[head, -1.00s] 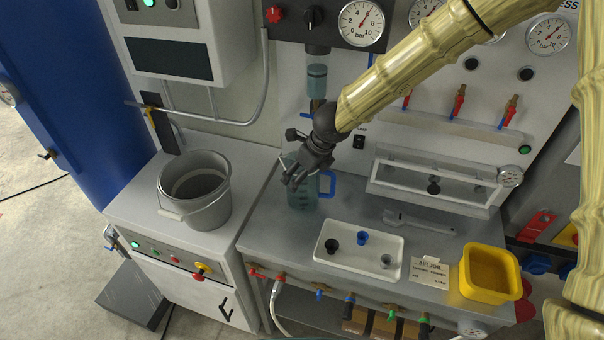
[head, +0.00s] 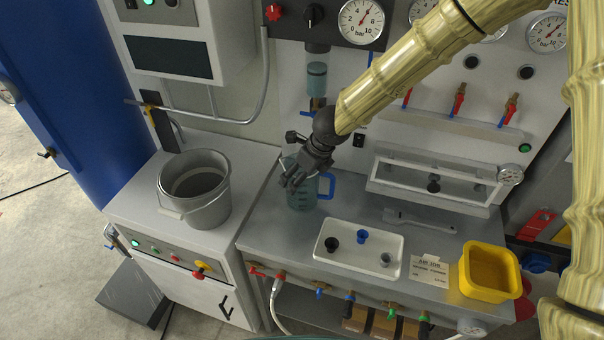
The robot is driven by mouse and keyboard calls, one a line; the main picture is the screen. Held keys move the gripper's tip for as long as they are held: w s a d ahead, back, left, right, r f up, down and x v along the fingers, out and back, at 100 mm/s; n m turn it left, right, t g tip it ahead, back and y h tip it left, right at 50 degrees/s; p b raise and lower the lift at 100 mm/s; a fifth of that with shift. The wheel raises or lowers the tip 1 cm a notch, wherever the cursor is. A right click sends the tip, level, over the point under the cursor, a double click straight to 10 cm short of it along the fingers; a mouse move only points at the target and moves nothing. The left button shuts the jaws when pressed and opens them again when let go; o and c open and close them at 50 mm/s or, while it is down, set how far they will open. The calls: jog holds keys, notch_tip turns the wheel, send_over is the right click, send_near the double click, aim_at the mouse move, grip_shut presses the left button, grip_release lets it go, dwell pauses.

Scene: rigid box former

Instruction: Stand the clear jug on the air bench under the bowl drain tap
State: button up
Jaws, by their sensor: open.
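The clear jug (head: 302,193), bluish with dark marks and a blue handle (head: 327,186), stands upright on the grey air bench (head: 268,229) near its back left. The filter bowl (head: 317,78) with bluish liquid hangs on the panel above, its drain tap (head: 317,104) at its lower end. The jug is roughly below the tap in the picture; exact alignment in depth cannot be told. My gripper (head: 289,180) is open at the jug's upper left, in front of its rim and hiding part of it. Whether the fingers touch the jug cannot be told.
A grey bucket (head: 207,209) stands on the left cabinet. A clear-fronted case (head: 434,203) stands at the back right.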

jog(key=shift+r, duration=0.1)
jog(key=shift+v, duration=5.95)
jog(key=shift+s, duration=0.1)
